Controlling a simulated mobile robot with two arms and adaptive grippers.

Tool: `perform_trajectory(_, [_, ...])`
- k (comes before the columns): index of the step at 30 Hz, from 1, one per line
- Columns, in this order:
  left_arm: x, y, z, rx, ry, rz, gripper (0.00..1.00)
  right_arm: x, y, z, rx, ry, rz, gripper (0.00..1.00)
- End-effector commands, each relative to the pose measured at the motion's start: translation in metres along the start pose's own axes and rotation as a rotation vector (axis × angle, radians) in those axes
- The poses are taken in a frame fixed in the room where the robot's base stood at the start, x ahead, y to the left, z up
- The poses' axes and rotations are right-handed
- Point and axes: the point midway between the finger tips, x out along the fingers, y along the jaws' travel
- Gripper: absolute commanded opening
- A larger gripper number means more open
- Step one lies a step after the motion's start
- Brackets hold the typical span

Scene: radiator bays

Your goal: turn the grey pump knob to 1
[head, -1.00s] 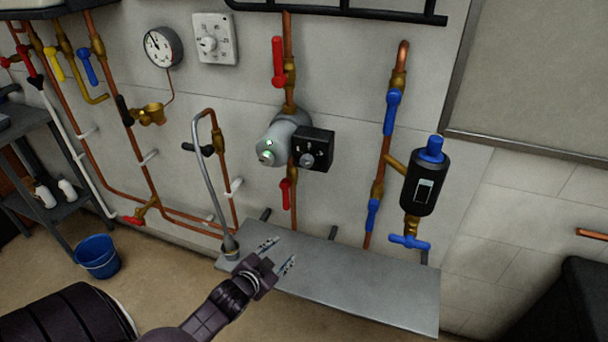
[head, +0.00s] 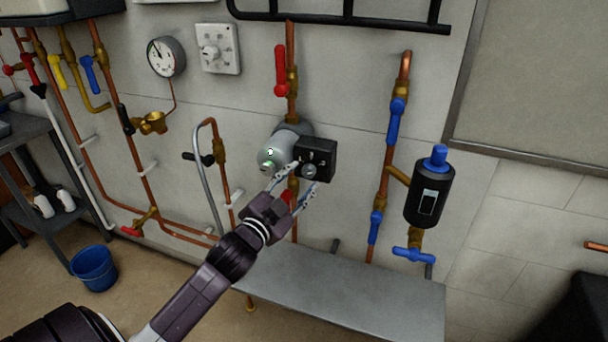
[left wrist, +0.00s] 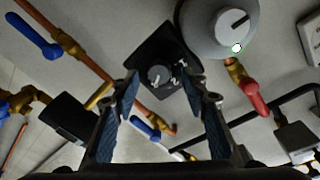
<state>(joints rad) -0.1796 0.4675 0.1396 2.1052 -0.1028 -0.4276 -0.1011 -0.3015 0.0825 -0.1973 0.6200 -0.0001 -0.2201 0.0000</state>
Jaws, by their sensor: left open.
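The grey knob (head: 309,171) sits on the front of the black box (head: 325,158) beside the grey pump body (head: 280,150). My left gripper (head: 302,178) is open, its fingertips just in front of the knob. In the left wrist view the knob (left wrist: 158,75) shows between and a little beyond the two open fingers (left wrist: 158,88). The fingers appear apart from the knob, one on each side. The white marks around the knob are too small to read, so its setting cannot be told. My right gripper is not in view.
A red lever (head: 281,70) is on the pipe above the pump, and another red lever (head: 287,197) is below, partly behind my gripper. A grey bench (head: 350,293) stands beneath. A black cylinder with a blue cap (head: 430,190) hangs to the right.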

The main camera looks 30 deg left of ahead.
Motion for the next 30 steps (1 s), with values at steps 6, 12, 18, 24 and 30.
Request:
perform_trajectory(6, [0.019, 0.000, 0.000, 0.000, 0.000, 0.000, 0.41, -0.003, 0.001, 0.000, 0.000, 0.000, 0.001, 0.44])
perform_trajectory(12, [0.022, 0.001, 0.000, 0.000, 0.000, 0.001, 0.41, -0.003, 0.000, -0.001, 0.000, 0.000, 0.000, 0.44])
perform_trajectory(18, [0.022, 0.001, 0.001, 0.000, -0.001, 0.001, 0.36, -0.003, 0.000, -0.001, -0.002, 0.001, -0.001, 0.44])
perform_trajectory(24, [0.022, 0.001, 0.001, 0.000, -0.001, 0.001, 0.14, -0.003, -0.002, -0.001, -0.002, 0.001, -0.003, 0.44])
perform_trajectory(30, [0.022, 0.001, 0.001, -0.001, -0.001, 0.001, 0.00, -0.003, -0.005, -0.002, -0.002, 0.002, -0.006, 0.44])
